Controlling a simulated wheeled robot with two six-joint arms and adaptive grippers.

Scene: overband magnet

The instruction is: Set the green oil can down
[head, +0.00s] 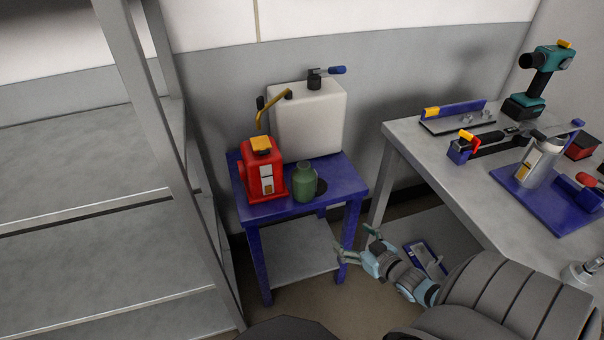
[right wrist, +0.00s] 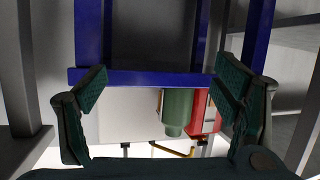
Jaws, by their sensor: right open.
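The green oil can (head: 305,182) stands upright on the front part of a small blue-topped stand (head: 342,179), just right of a red can (head: 255,183) with a yellow top. My right gripper (head: 357,244) is open and empty, in front of and below the stand top, to the right of the can and apart from it. In the right wrist view the open fingers (right wrist: 165,90) spread wide, with the green can (right wrist: 177,110) beyond them, partly cut off by the stand's blue edge (right wrist: 150,77). My left gripper is out of view.
A white container (head: 308,118) stands at the back of the stand. A grey shelf rack (head: 85,205) is at the left. A grey workbench (head: 420,150) at the right holds a drill (head: 541,80), a blue mat and several tools.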

